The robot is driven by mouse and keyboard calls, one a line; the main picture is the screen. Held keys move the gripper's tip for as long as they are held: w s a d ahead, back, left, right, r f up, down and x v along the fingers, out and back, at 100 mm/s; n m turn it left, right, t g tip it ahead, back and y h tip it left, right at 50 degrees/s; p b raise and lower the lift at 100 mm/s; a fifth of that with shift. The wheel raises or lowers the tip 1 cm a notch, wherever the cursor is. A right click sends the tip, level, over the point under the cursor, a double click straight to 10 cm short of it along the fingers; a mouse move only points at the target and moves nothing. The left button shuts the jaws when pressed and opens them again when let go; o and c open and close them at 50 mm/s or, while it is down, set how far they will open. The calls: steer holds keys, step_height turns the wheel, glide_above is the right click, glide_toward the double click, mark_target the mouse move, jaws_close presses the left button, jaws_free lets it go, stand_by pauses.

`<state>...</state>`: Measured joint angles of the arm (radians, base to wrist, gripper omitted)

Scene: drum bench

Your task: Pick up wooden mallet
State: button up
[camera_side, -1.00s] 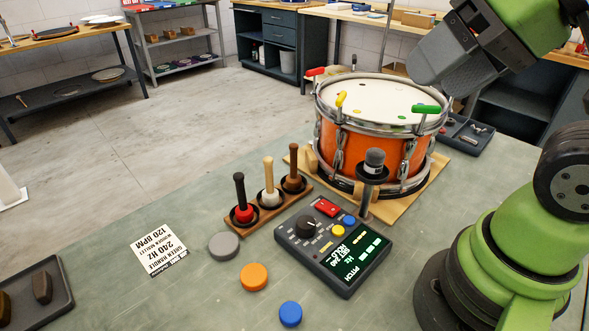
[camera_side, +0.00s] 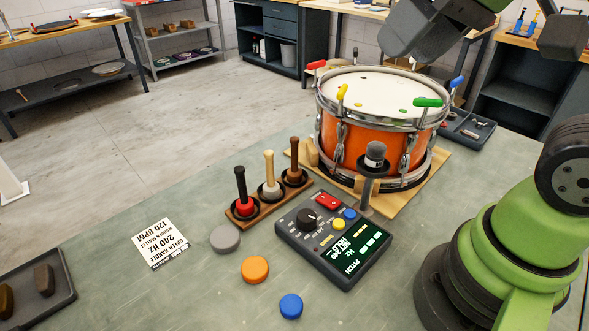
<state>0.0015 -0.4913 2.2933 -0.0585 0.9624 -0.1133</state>
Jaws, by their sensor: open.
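Three mallets stand head-down in a wooden rack (camera_side: 262,208) left of the drum. One has a black handle and red head (camera_side: 243,207). The middle one has a pale handle and whitish head (camera_side: 270,188). The right one is brown, both handle and head, and looks like the wooden mallet (camera_side: 294,161). My gripper (camera_side: 398,42) is at the top edge, above and behind the drum in the picture, well away from the rack. It is open and empty, and partly cut off by the frame.
An orange drum (camera_side: 357,139) with coloured handles on its rim stands right of the rack. A control box (camera_side: 318,258) and a post with a dark knob (camera_side: 375,153) stand in front.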

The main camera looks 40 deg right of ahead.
steer(key=w+f+n+g, duration=0.2)
steer(key=w, duration=0.7)
steer(key=n+g+h, duration=0.2)
steer(key=n+g, duration=0.2)
glide_above(295, 138)
steer(key=f, duration=1.1)
steer(key=shift+s+f, duration=0.2)
steer(key=shift+f, duration=0.15)
steer(key=f, duration=0.5)
steer(key=shift+w+f, duration=0.15)
steer(key=shift+w, duration=0.1)
step_height(295, 138, down, 6)
jaws_close()
